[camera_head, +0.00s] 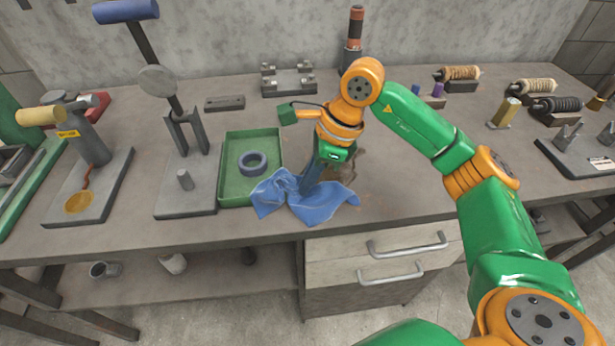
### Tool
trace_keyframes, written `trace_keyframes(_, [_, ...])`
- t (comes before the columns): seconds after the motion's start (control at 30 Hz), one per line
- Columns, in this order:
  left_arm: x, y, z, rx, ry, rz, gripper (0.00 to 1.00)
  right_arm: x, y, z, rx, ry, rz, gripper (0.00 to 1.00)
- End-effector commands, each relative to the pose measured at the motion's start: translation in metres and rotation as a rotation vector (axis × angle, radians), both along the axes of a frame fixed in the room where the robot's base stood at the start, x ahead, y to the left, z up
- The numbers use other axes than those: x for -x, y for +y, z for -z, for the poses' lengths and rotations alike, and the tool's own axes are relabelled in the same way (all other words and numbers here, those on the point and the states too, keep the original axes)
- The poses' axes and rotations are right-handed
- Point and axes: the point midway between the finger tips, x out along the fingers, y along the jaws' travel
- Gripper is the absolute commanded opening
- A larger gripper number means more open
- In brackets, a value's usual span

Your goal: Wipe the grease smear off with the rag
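The blue rag (325,203) lies bunched and spread on the table near its front edge, just right of the green tray. My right gripper (306,188) points down into the rag, its fingers together with cloth bunched around the tips. The fingertips themselves are hidden in the folds. The dark brown grease smear (347,167) shows on the table behind and right of the gripper, close to the rag's far edge. The gripper and rag hide part of it. My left gripper is not in view.
The green tray (232,197) with a dark ring (252,163) stands directly left of the rag. A grey fixture block (289,80) and a dark red-banded cylinder (354,40) stand behind. Spools (533,88) sit at the back right. Table right of the smear is clear.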

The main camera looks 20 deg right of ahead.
Motion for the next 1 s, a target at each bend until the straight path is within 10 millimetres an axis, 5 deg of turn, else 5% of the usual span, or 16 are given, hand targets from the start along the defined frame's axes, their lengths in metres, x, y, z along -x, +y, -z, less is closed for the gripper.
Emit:
trace_keyframes(0.23, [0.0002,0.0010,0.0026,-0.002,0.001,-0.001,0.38,0.0000,0.0000,0.0032,0.000,0.000,0.000,0.00])
trace_keyframes(0.6, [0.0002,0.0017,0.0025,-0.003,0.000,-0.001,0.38,0.0000,0.0000,0.0030,0.000,0.000,0.000,1.00])
trace_keyframes(1.0, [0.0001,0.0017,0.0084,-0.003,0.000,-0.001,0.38,0.0000,0.0000,0.0094,0.000,0.000,0.000,1.00])
